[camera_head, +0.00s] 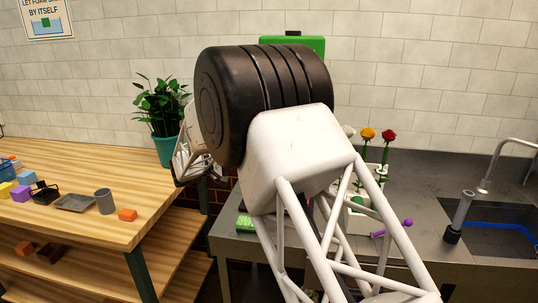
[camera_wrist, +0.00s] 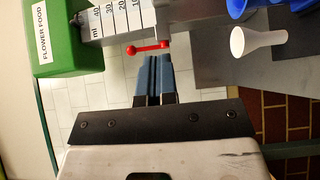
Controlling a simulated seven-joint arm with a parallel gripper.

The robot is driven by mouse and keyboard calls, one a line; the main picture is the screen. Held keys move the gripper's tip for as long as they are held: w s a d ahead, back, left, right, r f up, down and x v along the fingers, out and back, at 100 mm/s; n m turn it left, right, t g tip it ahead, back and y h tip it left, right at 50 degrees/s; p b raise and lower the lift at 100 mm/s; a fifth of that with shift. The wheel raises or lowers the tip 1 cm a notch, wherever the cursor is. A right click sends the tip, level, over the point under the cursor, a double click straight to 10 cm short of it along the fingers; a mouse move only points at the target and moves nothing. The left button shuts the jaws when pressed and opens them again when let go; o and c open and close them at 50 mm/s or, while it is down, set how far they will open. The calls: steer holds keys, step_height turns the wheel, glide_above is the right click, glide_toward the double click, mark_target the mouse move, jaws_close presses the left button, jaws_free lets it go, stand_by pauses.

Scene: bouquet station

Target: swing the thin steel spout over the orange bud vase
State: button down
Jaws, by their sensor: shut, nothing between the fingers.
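A thin bent steel spout (camera_head: 512,142) rises over the sink at the right edge of the head view; its far end is cut off by the frame. I see no orange bud vase in either view; my arm hides much of the counter. My gripper (camera_wrist: 153,58) is shut and empty in the wrist view, its fingertips pointing at a red bar with ball ends (camera_wrist: 149,48). The tips look close to the bar; I cannot tell whether they touch. I cannot make out the gripper in the head view.
The wrist view shows a green FLOWER FOOD dispenser (camera_wrist: 65,40), a white funnel-shaped vessel (camera_wrist: 256,40) and a blue container (camera_wrist: 240,8). In the head view, roses (camera_head: 368,134) stand behind my arm, a grey cylinder (camera_head: 463,208) by the sink (camera_head: 505,226). A wooden table (camera_head: 80,235) is left.

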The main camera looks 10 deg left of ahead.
steer(key=s+d+x, duration=0.2)
steer(key=x, duration=1.1)
stand_by(0.4)
steer(key=shift+s, duration=0.15)
steer(key=shift+s+d+n+t+y, duration=0.25)
steer(key=shift+d+n+t+y, duration=0.15)
steer(key=shift+d, duration=0.2)
steer(key=shift+s+d+n+t+y, duration=0.3)
steer(key=shift+d+n+t+y, duration=0.1)
steer(key=shift+d, duration=0.2)
